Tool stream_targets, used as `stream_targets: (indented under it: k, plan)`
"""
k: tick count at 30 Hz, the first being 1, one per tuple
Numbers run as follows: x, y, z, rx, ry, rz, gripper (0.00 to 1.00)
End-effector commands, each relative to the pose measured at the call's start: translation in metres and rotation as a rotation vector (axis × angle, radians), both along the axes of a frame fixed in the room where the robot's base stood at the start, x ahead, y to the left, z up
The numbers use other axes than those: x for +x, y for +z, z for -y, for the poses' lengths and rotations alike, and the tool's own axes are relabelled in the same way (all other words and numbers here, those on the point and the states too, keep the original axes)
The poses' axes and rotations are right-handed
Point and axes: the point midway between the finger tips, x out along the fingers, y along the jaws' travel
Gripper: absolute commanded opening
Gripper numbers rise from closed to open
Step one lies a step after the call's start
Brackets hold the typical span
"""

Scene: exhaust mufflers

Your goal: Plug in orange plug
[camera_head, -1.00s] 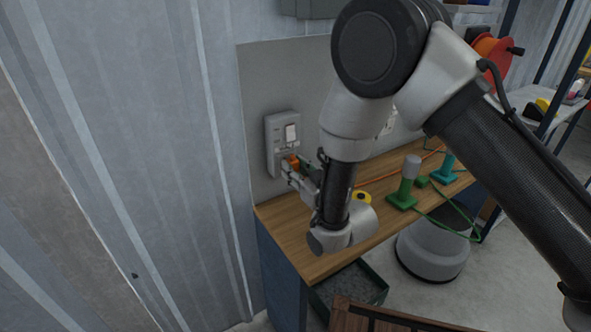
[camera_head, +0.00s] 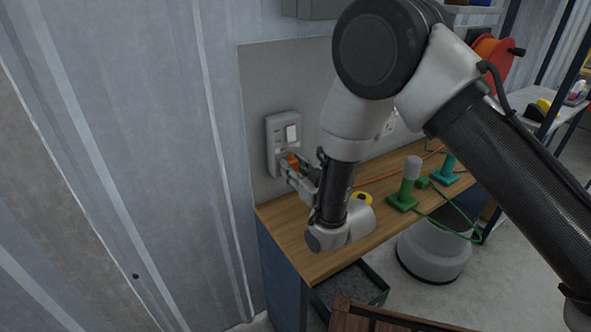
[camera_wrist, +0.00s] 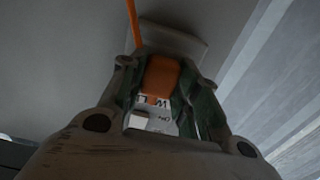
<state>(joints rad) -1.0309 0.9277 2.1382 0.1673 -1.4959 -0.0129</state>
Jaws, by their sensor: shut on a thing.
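The orange plug (camera_head: 293,161) is at the lower part of the grey wall socket box (camera_head: 283,137), which has a white switch on its upper part. My gripper (camera_head: 285,167) is shut on the plug, right against the box. In the wrist view the orange plug (camera_wrist: 162,76) sits between my gripper's fingers (camera_wrist: 160,95), and its orange cable (camera_wrist: 133,22) runs up and away. The socket box (camera_wrist: 172,42) lies close behind it. The contact between plug and socket is hidden, so I cannot tell how deep the plug is.
A wooden workbench (camera_head: 300,238) runs along the wall under my arm. A green device with a grey top (camera_head: 408,183), a teal one (camera_head: 444,168) and a yellow tape roll (camera_head: 362,198) stand on it. An orange cable reel (camera_head: 494,55) hangs at the back right. A dark bin (camera_head: 352,290) is below.

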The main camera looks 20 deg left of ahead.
Motion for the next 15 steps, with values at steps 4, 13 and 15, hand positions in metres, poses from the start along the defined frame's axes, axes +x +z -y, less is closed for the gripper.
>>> stream_targets:
  k: [4,13,15]
  plan:
    - [0.0012,0.0000,-0.0013,0.000,0.000,0.000,0.39]
    - [0.0012,0.0000,-0.0012,0.000,0.000,0.000,0.57]
    - [0.0011,-0.0001,-0.0012,0.000,0.000,0.000,0.57]
